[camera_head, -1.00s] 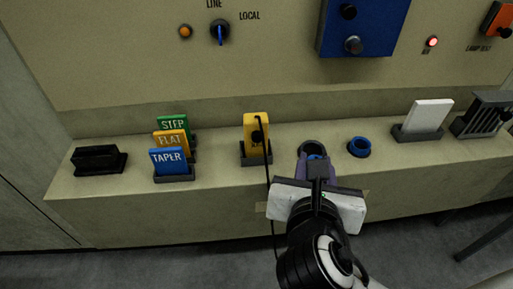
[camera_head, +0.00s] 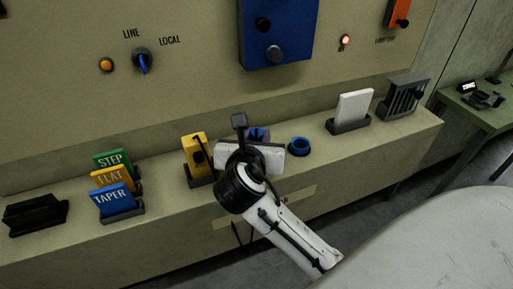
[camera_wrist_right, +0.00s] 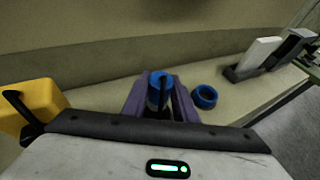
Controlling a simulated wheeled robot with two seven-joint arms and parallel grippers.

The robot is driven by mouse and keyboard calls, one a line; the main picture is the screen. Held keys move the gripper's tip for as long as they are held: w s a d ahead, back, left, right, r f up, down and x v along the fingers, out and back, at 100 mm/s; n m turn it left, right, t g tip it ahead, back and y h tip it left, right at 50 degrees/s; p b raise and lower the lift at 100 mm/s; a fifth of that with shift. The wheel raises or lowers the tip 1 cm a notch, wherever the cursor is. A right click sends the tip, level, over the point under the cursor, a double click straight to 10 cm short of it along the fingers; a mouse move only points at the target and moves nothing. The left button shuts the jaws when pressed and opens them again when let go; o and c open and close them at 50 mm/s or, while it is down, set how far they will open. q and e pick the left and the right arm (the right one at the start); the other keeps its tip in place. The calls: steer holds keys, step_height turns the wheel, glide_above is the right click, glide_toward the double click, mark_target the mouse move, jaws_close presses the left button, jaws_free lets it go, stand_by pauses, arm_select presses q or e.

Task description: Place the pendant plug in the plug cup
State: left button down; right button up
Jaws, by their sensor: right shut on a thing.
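My right gripper (camera_head: 258,135) has purple fingers, seen in the head view just left of a blue-rimmed cup (camera_head: 299,146). In the right wrist view the fingers (camera_wrist_right: 160,108) are shut on an upright plug (camera_wrist_right: 160,84) with a blue top and a dark strip. The plug's lower end is hidden, so I cannot tell whether it touches the ledge. The blue-rimmed cup (camera_wrist_right: 204,96), apparently the plug cup, is just right of the fingers, apart from them and open at the top. The yellow pendant (camera_head: 194,152) with a black cable stands left of the gripper. My left gripper is out of view.
The ledge (camera_head: 390,136) also holds STEP, FLAT and TAPER cards (camera_head: 111,199), a black holder (camera_head: 35,214), a white card (camera_head: 354,106) and a dark slotted rack (camera_head: 403,97). A blue box (camera_head: 278,30) sticks out from the panel above the gripper.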

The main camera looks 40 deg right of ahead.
steer(key=shift+f, duration=1.85)
steer(key=shift+f, duration=0.15)
steer(key=o, duration=1)
steer(key=shift+o, duration=0.2)
steer(key=shift+s+a+r, duration=0.15)
steer(key=shift+r, duration=0.05)
steer(key=v, duration=0.7)
steer(key=shift+r, duration=0.15)
